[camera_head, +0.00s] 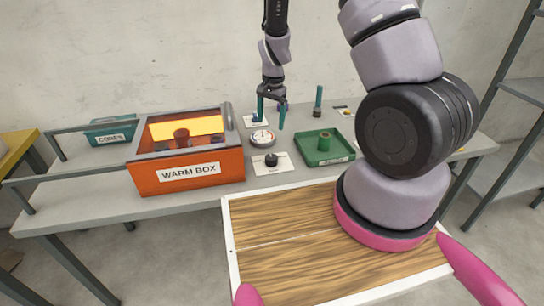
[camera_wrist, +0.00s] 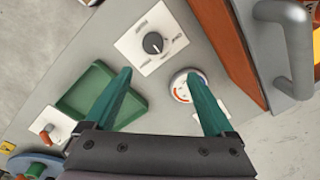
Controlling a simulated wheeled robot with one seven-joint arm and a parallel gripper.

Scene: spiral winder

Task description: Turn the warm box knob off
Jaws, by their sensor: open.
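A black round knob (camera_head: 271,160) sits on a white plate (camera_head: 284,164) on the bench, just right of the orange warm box (camera_head: 216,170). In the wrist view the knob (camera_wrist: 153,43) shows a pale pointer line, and the plate's printed words are too small to read surely. My gripper (camera_head: 271,122) points down with its teal fingers open and empty, above the bench and behind the knob. In the wrist view my gripper (camera_wrist: 157,75) has the knob ahead of its fingertips, apart from them.
A round white dial (camera_head: 262,138) stands behind the knob; the dial (camera_wrist: 187,88) is near one finger in the wrist view. A green tray (camera_head: 345,156) lies to the right. The warm box's grey handle (camera_wrist: 292,50) sticks out nearby. A wooden board (camera_head: 290,235) is in front.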

